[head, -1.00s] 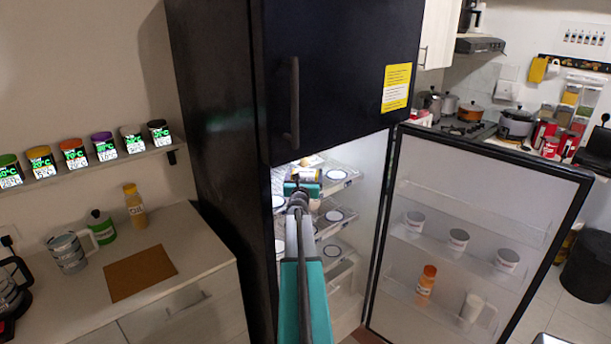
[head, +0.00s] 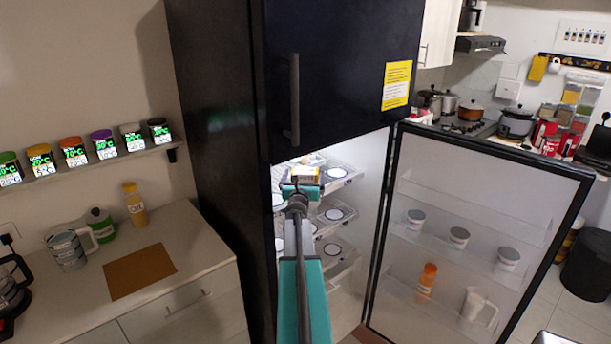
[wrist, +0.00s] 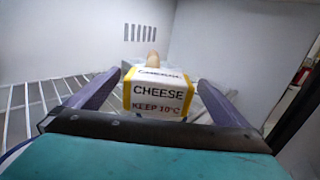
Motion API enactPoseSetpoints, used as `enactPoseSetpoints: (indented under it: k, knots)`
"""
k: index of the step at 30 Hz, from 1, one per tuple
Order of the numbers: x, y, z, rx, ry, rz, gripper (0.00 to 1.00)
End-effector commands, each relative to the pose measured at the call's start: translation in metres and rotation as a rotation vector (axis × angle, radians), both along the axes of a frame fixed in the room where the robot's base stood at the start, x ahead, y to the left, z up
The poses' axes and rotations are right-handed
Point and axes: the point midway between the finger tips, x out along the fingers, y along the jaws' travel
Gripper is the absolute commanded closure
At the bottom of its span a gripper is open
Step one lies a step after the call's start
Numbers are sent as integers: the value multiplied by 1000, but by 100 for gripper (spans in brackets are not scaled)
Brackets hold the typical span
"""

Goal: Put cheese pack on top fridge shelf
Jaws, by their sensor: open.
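The cheese pack (wrist: 158,92) is a white block with yellow edges, labelled CHEESE, KEEP 10°C. In the wrist view it stands upright on the wire top shelf (wrist: 40,100) inside the fridge, between the two fingers of my gripper (wrist: 160,95). The fingers are open, with a visible gap on each side of the pack. In the head view the pack (head: 305,172) shows small in the fridge opening, just beyond my gripper (head: 301,185), above the top shelf (head: 340,172).
An egg-like brown object (wrist: 152,59) is behind the pack. The fridge door (head: 470,220) stands open at the right, with jars and bottles on its shelves. Lower fridge shelves (head: 335,215) hold white round markers. A counter (head: 200,245) is at the left.

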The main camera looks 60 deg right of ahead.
Motion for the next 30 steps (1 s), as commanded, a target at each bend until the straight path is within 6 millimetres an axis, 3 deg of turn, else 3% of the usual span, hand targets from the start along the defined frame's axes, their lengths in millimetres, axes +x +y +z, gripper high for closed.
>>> enactPoseSetpoints:
  k: [21,30]
  knots:
    - [-30,60,0,0,0,1,0]
    - [-38,76,0,0,0,0,0]
